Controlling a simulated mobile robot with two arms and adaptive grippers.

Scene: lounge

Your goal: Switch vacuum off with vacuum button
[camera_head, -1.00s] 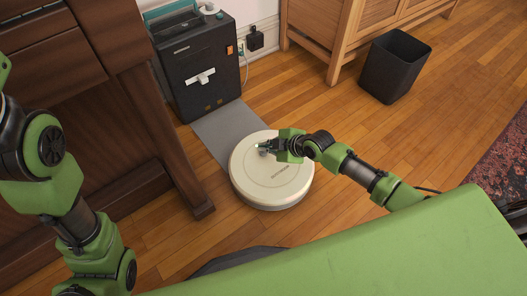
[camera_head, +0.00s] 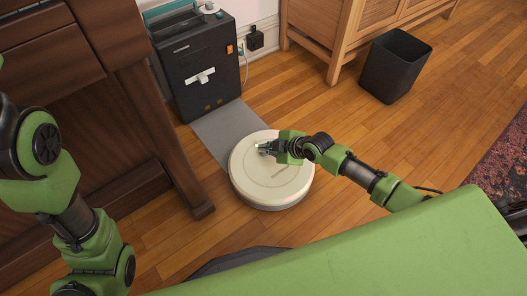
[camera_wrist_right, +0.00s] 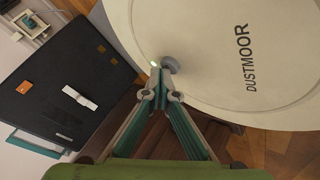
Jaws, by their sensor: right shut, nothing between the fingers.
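The vacuum (camera_head: 272,188) is a round cream robot vacuum on the wood floor, its front edge on a grey mat. In the right wrist view its top (camera_wrist_right: 215,50) reads DUSTMOOR. The vacuum button (camera_wrist_right: 170,65) is a small round grey knob near the vacuum's edge, with a small lit green spot beside it. My right gripper (camera_head: 262,149) is over the vacuum's top near that edge. In the right wrist view its closed, empty fingertips (camera_wrist_right: 159,92) are right by the button; I cannot tell whether they touch it. My left gripper is out of view; only its arm shows at left.
A black dock-like box (camera_head: 203,72) stands behind the vacuum on the grey mat (camera_head: 218,127). A wooden desk (camera_head: 135,115) is at left. A black bin (camera_head: 395,66) and a wooden cabinet (camera_head: 345,30) stand at the back right. Floor right of the vacuum is clear.

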